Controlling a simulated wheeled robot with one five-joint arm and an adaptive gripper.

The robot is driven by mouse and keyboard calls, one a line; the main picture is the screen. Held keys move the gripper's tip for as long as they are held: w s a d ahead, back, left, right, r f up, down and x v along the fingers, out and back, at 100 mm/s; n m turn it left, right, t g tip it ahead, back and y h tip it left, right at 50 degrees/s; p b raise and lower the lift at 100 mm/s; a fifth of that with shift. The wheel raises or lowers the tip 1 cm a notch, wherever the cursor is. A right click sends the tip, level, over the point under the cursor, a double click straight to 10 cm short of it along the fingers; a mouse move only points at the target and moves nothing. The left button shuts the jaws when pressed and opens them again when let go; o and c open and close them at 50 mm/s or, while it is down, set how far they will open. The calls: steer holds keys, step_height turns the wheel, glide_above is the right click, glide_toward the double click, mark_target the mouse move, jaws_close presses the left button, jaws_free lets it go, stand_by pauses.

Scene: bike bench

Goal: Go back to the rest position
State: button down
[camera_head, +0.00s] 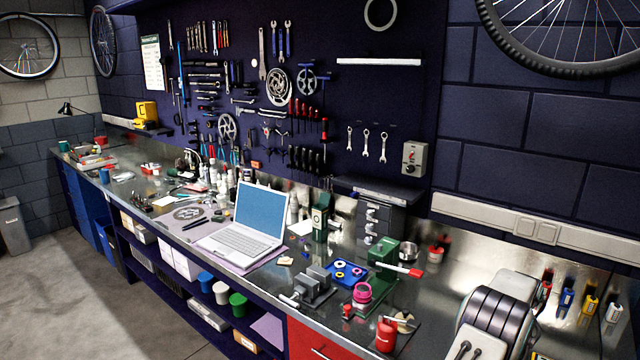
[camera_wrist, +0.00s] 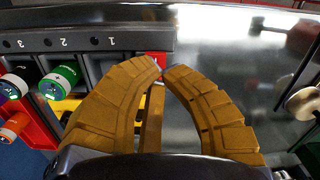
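In the wrist view my gripper (camera_wrist: 163,70) shows two curved, ochre fingers. Their tips come together almost touching, and I see no object between the tips. A narrow yellowish strip (camera_wrist: 152,118) shows between the fingers lower down; I cannot tell whether it belongs to the gripper or lies beyond it. In the head view part of my arm shows at the lower right; the fingers cannot be made out there.
In the wrist view a grey numbered rack (camera_wrist: 75,40) is at the upper left, with green-ended (camera_wrist: 58,82) and orange-ended (camera_wrist: 14,128) pieces beside it.

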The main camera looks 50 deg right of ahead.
steer(key=w+a+r, duration=0.3)
steer(key=w+a, duration=0.2)
steer(key=a, duration=0.4)
steer(key=w+a+r, duration=0.2)
steer(key=w+a, duration=0.2)
steer(key=a, duration=0.4)
steer(key=w+a+r, duration=0.3)
steer(key=w+a, duration=0.2)
steer(key=a, duration=0.4)
steer(key=w+a+r+n+t+b, duration=0.1)
steer(key=a+r+n, duration=0.2)
steer(key=a, duration=0.6)
steer(key=w+a+r+n+t, duration=0.1)
steer(key=a+r+n+t, duration=0.1)
steer(key=a+n, duration=0.4)
steer(key=w+a+r+n+t+b, duration=0.1)
steer(key=a+r+n, duration=0.3)
steer(key=a, duration=0.9)
steer(key=shift+w+r+n+t+b, duration=0.3)
steer(key=shift+w+n+t+b, duration=0.1)
steer(key=shift+w, duration=0.2)
steer(key=shift+a, duration=0.1)
